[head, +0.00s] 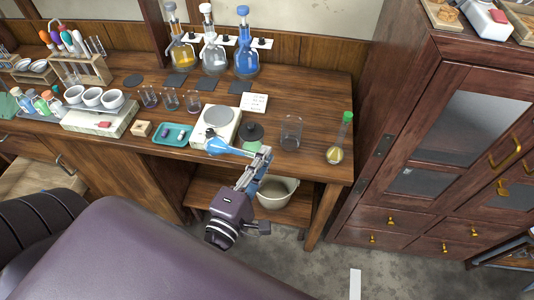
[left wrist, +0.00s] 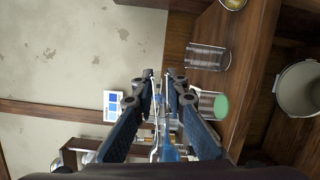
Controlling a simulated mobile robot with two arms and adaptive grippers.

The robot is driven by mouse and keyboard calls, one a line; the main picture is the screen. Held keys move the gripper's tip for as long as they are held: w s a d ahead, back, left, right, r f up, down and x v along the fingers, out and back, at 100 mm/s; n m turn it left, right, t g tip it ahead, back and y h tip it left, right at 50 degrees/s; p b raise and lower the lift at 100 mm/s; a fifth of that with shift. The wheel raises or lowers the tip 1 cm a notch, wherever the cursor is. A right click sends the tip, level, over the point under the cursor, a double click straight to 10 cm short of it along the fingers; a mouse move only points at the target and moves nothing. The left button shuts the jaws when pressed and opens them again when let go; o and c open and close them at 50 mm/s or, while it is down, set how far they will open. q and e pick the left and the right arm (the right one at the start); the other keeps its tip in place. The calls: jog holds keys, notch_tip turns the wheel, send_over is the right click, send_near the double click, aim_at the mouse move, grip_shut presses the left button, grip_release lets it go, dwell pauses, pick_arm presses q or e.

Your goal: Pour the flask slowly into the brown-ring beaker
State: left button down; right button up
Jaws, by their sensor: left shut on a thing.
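My left gripper (head: 262,156) is shut on the neck of a glass flask (head: 218,145) with blue liquid. The flask lies nearly level, bulb to the left, above the bench's front edge by the balance. In the left wrist view, the gripper (left wrist: 165,76) shows with blue glass (left wrist: 169,152) beyond and between its fingers, partly hidden. Three small beakers stand in a row behind the teal tray: left (head: 148,97), middle (head: 169,99) and right (head: 192,105). I cannot tell which has a brown ring. My right gripper is out of view.
The teal tray (head: 173,134) lies left. Glassware on stands (head: 246,62) lines the back. A pale bucket (head: 276,192) sits below.

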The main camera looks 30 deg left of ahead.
pick_arm(q)
jog(key=shift+s, duration=0.3)
jog(key=shift+w+a+r+p, duration=0.1)
jog(key=shift+w+a+p, duration=0.1)
jog(key=shift+w+p, duration=0.65)
jog(key=w+a+f+y+p, duration=0.1)
jog(key=w+a+f, duration=0.1)
jog(key=w, duration=0.7)
jog(key=w+a+f+n+y+p, duration=0.1)
jog(key=w+f, duration=0.1)
jog(key=w, duration=0.7)
jog(key=shift+w+a+n+p, duration=0.2)
jog(key=shift+a+n+p, duration=0.1)
jog(key=shift+a+p, duration=0.05)
jog(key=shift+s, duration=0.15)
